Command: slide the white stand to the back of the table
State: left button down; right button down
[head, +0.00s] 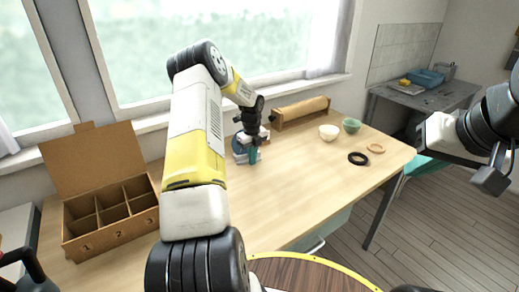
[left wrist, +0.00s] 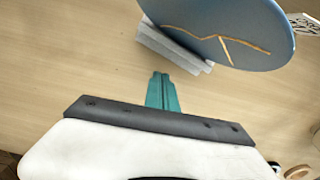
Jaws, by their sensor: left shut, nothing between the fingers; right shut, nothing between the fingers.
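The white stand (left wrist: 172,50) holds a blue plate (left wrist: 228,25) with gold seams, which leans over it in the left wrist view. In the head view the stand (head: 240,158) and plate (head: 237,145) are partly hidden by my left arm and gripper. My left gripper (head: 252,158) is low over the table, its teal fingers shut and empty. In the left wrist view its fingertips (left wrist: 160,76) point at the stand's near side, very close; I cannot tell if they touch. My right gripper (head: 421,137) is at the far right, away from the table, shut and empty.
A wooden holder (head: 300,112) lies at the table's back edge, right of the stand. A cardboard box (head: 110,240) with numbered compartments is at the left. Bowls (head: 329,132) and a black ring (head: 358,158) are at the right. The middle front of the table (head: 285,190) is clear.

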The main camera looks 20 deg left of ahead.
pick_arm(q)
jog(key=s+d+r+n+t, duration=0.1)
jog(key=s+d+r+n, duration=0.15)
jog(key=r, duration=0.85)
jog(key=s+d+r+n, duration=0.2)
jog(key=s+d+r, duration=0.1)
jog(key=r, duration=0.7)
jog(key=s+d+r+n+t, duration=0.2)
jog(key=s+d+r+n, duration=0.3)
jog(key=s+r, duration=0.4)
jog(key=s+d+r+n+t+h, duration=0.1)
jog(key=s+d+n, duration=0.1)
jog(key=s+n, duration=0.5)
jog(key=s+d+r+n+t+h, duration=0.1)
jog(key=s+d+n+t, duration=0.1)
jog(key=s+n, duration=0.6)
jog(key=s+d, duration=0.1)
jog(key=s, duration=0.5)
jog(key=shift+r, duration=0.35)
